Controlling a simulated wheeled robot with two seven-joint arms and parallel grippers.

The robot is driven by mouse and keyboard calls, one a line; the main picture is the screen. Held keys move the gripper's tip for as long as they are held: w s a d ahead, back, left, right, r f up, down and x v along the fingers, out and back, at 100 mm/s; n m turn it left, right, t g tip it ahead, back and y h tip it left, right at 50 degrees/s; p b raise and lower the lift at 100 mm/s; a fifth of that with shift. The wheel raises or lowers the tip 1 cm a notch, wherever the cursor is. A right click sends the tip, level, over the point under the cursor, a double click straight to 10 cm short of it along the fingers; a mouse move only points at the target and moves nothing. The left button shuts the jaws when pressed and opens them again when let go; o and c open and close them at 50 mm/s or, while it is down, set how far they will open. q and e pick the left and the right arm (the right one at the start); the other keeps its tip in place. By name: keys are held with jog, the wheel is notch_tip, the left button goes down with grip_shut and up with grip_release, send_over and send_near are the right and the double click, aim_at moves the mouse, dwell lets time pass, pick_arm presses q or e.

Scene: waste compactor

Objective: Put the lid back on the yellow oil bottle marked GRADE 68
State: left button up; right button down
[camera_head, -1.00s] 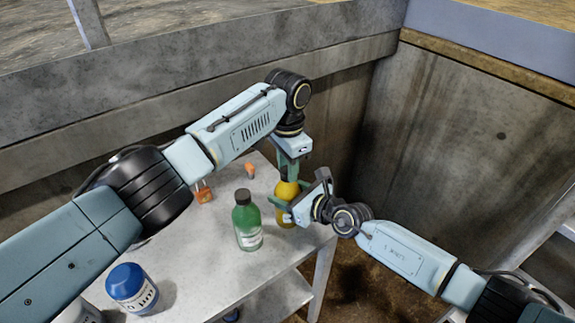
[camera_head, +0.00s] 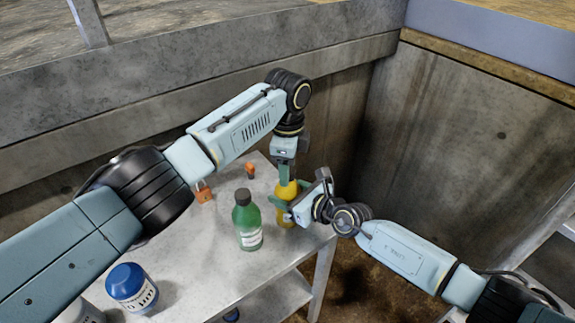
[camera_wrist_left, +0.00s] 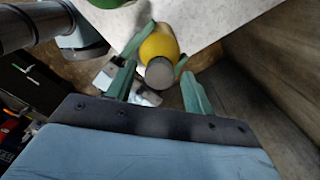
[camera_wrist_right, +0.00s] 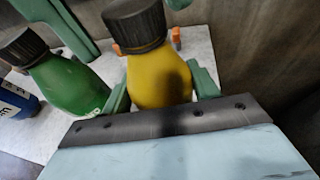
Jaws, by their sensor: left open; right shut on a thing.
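The yellow bottle (camera_head: 285,189) stands near the table's right edge; its GRADE marking is hidden. A dark ridged lid (camera_wrist_right: 137,24) sits on its top, and its grey top disc (camera_wrist_left: 159,73) shows in the left wrist view. I cannot tell how tightly it sits. My right gripper (camera_head: 284,212) is shut around the bottle's body, and its fingers flank the yellow body (camera_wrist_right: 158,80) in the right wrist view. My left gripper (camera_wrist_left: 158,86) points down over the bottle, open, with its fingers on either side of the lid and apart from it.
A green bottle (camera_head: 247,225) with a dark cap stands close left of the yellow one. A blue-lidded jar (camera_head: 130,286) stands at the front left. Small orange items (camera_head: 203,193) lie behind. Concrete walls (camera_head: 455,130) stand close behind and right of the table.

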pick_arm(q)
jog(key=shift+r, duration=2.25)
jog(key=shift+c, duration=0.3)
jog(key=n, duration=0.1)
jog(key=r+n, duration=0.1)
jog(key=n, duration=0.1)
jog(key=shift+n, duration=0.3)
jog(key=n, duration=0.1)
jog(key=r+n, duration=0.1)
jog(key=n, duration=0.1)
jog(key=shift+n, duration=0.3)
jog(key=n, duration=0.2)
jog(key=r+n, duration=0.1)
jog(key=n, duration=0.4)
jog(key=shift+r, duration=0.25)
jog(key=shift+f, duration=4.05)
jog(key=shift+c, duration=0.2)
